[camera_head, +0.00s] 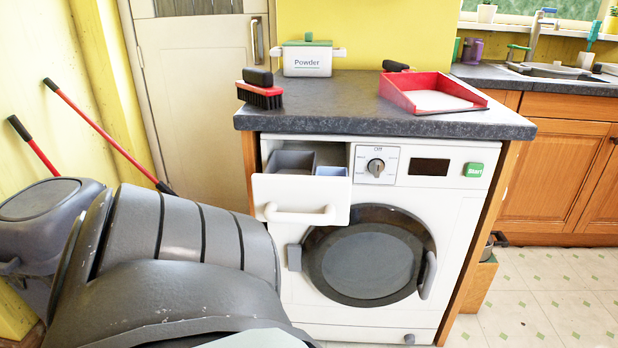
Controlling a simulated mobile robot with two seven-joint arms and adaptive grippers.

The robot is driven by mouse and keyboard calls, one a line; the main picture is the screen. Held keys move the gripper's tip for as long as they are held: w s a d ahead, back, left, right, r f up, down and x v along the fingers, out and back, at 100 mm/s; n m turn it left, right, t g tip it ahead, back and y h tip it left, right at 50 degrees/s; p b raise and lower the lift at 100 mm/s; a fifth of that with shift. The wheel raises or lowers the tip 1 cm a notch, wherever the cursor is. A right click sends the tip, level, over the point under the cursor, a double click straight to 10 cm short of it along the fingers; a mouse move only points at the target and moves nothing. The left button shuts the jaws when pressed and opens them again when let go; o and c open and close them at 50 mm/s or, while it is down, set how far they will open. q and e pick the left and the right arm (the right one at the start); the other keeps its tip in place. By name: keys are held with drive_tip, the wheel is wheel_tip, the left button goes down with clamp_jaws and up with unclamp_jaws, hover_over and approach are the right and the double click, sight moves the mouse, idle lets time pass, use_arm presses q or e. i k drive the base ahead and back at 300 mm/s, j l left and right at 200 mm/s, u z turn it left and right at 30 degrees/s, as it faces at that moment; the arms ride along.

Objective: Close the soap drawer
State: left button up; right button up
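The soap drawer (285,187) sits at the upper left of the white washing machine (455,230). It is pulled out, with its white front and handle standing forward of the panel. Its inside shows a grey compartment and a light blue one. My large grey arm fills the lower left foreground and covers part of the machine's lower left side. Neither of my grippers shows in this view.
A dark worktop (340,112) above the machine holds a powder box (307,60), a brush (262,95) and a red dustpan (410,99). A grey bin (45,215) stands at left beside a red pole. Tiled floor at right is open.

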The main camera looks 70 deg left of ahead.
sight(288, 191)
drive_tip(key=k+j, duration=0.1)
drive_tip(key=j, duration=0.45)
drive_tip(key=k+j, duration=0.1)
drive_tip(key=j, duration=0.4)
drive_tip(key=k+j, duration=0.1)
drive_tip(key=j, duration=0.45)
drive_tip(key=k+j, duration=0.1)
drive_tip(key=j, duration=0.45)
drive_tip(key=j+u, duration=0.1)
drive_tip(key=j, duration=0.5)
